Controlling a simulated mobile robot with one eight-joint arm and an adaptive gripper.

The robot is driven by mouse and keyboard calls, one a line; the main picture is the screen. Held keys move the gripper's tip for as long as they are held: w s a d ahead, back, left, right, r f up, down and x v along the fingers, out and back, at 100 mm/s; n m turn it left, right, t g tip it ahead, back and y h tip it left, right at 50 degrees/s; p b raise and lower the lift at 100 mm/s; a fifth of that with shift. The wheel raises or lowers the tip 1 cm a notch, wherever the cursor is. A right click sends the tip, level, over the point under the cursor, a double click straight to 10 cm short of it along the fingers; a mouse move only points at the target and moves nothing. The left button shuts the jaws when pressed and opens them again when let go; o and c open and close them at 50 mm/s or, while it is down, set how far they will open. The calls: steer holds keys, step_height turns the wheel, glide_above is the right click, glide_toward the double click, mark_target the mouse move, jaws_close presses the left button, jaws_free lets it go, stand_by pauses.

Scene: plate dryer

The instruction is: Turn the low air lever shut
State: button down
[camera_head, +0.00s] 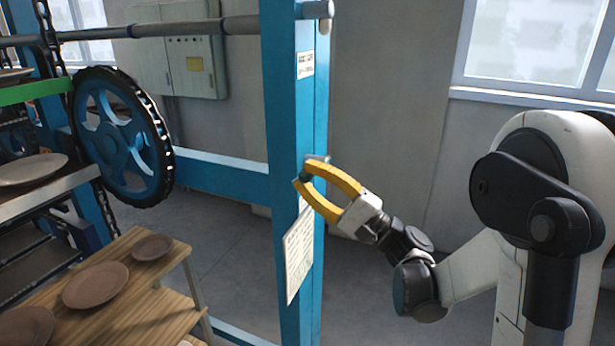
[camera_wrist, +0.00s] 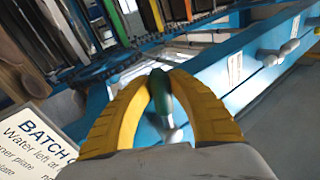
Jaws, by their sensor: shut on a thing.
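A lever with a dark green grip (camera_wrist: 160,92) and a grey metal end sits on the blue post (camera_head: 290,120). My gripper (camera_head: 304,177) has yellow fingers and is shut on the green grip, at the post's right side. In the wrist view both fingertips (camera_wrist: 163,82) close around the grip from either side. In the head view the fingers hide most of the lever; a grey piece (camera_head: 317,159) shows just above them. I cannot read its exact angle or its label.
A white notice board (camera_head: 299,255) hangs on the post just below my gripper; it is close at left in the wrist view (camera_wrist: 38,145). Other grey handles (camera_wrist: 290,48) sit farther along the post. A wooden table (camera_head: 150,315) with brown plates and a chain wheel (camera_head: 122,137) stand left.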

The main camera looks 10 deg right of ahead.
steer(key=shift+f+n+g+y+b, duration=0.25)
steer(key=shift+f+n+g, duration=0.1)
steer(key=shift+n, duration=0.35)
steer(key=shift+f+n+g+y+b, duration=0.25)
steer(key=shift+f+n, duration=0.05)
steer(key=shift+n, duration=0.4)
steer(key=c, duration=1.2)
jaws_free()
steer(key=v, duration=1.2)
steer(key=shift+d, duration=0.1)
